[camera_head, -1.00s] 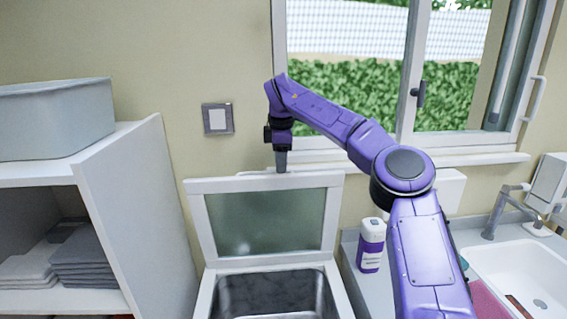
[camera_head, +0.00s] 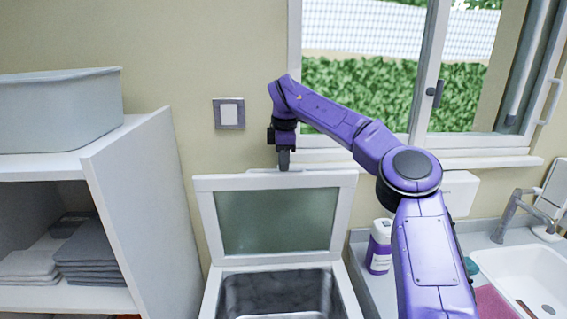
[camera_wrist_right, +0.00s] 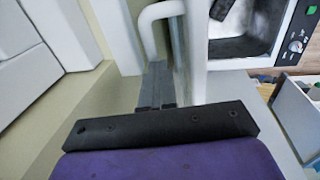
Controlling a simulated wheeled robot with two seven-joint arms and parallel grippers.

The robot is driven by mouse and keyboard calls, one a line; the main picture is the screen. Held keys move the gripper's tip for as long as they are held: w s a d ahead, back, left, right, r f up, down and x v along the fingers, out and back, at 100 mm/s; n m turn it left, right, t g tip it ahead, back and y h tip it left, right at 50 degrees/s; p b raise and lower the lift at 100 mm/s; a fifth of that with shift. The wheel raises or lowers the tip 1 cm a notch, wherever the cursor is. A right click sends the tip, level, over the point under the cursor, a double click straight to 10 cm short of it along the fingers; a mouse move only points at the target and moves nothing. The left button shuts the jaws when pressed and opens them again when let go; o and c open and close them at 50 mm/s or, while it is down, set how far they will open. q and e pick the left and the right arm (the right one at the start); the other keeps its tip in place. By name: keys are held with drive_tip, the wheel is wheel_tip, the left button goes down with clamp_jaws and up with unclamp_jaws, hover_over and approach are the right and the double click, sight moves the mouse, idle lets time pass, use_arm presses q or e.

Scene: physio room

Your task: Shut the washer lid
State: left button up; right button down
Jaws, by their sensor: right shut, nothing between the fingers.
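The washer lid (camera_head: 204,207) stands raised at the back of the washer (camera_head: 212,290), with a white frame and a greenish glass pane. The metal drum opening below it is uncovered. My right gripper (camera_head: 284,165) is shut and points down at the lid's top edge, near the handle there. In the right wrist view my right gripper (camera_wrist_right: 156,75) reaches beside the white handle (camera_wrist_right: 160,12), between the wall and the lid (camera_wrist_right: 198,50). Whether the fingers touch the lid I cannot tell. My left gripper is not in view.
A white shelf unit (camera_head: 140,190) with folded towels (camera_head: 95,250) and a grey bin (camera_head: 60,112) stands left. A purple-and-white bottle (camera_head: 379,247), a sink (camera_head: 530,275) and a tap (camera_head: 508,212) are right. The window (camera_head: 370,100) is behind my arm.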

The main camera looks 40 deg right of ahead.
drive_tip(key=c, duration=1.8)
unclamp_jaws()
drive_tip(key=shift+d+f, duration=0.1)
drive_tip(key=shift+f, duration=0.3)
drive_tip(key=o, duration=0.7)
drive_tip(key=shift+s+r, duration=0.1)
drive_tip(key=shift+s, duration=0.2)
drive_tip(key=shift+w+d+f, duration=0.45)
drive_tip(key=shift+w+d, duration=0.1)
drive_tip(key=shift+w, duration=0.1)
drive_tip(key=shift+s+a+r, duration=0.15)
drive_tip(key=shift+a+r, duration=0.2)
drive_tip(key=shift+a, duration=0.1)
drive_tip(key=r, duration=0.7)
drive_tip(key=s+a+r+p, duration=0.1)
drive_tip(key=r, duration=0.2)
drive_tip(key=shift+r, duration=0.2)
